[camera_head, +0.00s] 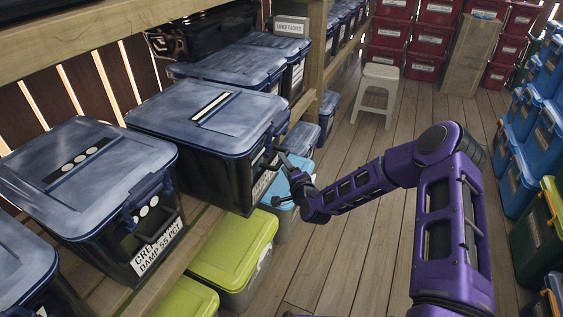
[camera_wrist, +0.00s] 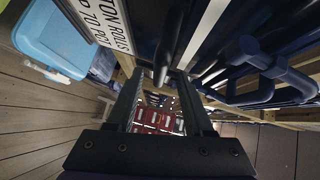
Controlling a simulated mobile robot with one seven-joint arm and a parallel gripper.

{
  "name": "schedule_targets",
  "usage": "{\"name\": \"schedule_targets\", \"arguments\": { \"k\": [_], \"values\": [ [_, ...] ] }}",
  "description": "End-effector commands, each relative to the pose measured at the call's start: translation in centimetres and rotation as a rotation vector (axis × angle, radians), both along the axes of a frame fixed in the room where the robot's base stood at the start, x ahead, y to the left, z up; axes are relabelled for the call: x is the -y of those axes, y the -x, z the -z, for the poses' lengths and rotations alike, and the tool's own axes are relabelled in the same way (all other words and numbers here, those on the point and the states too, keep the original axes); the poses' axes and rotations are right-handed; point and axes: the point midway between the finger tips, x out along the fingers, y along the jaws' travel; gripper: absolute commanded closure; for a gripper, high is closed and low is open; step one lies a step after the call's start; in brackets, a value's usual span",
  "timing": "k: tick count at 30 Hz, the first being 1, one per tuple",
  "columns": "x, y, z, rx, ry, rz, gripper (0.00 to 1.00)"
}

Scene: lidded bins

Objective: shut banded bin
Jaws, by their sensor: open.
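The banded bin (camera_head: 160,148) is a dark bin on the wooden shelf, with a blue-grey lid (camera_head: 175,123) bearing a black-and-white stripe. The lid lies over the bin's top; I cannot tell if it is fully seated or latched. My gripper (camera_head: 282,166) is at the bin's right-hand front, close to its label and latch side. In the wrist view my gripper (camera_wrist: 167,76) is open, its two fingers apart with nothing held between them. A white label (camera_wrist: 100,22), a pale stripe and a dark blue latch-like handle (camera_wrist: 262,62) show close by; contact is unclear.
A bin with white dots on its lid (camera_head: 105,150) stands left of the banded bin. Lime-lidded bins (camera_head: 235,245) and a light-blue-lidded bin (camera_head: 277,193) sit below. A stool (camera_head: 380,85) stands in the aisle. Blue bins (camera_head: 520,150) line the right. The floor between is clear.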

Motion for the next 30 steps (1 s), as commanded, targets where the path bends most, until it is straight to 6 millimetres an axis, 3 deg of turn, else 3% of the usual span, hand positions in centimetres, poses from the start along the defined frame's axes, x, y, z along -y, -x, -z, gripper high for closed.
{"name": "schedule_targets", "arguments": {
  "k": [7,18,27,30],
  "values": [
    [-1.1,-2.5,0.4,0.0,-0.001,0.001,0.48],
    [-1.3,-2.9,0.5,-0.001,0.0,0.0,0.48],
    [-1.3,-2.9,0.4,-0.001,0.0,0.0,1.0],
    [-1.3,-2.9,0.4,-0.001,0.0,0.0,1.0]
  ]
}}
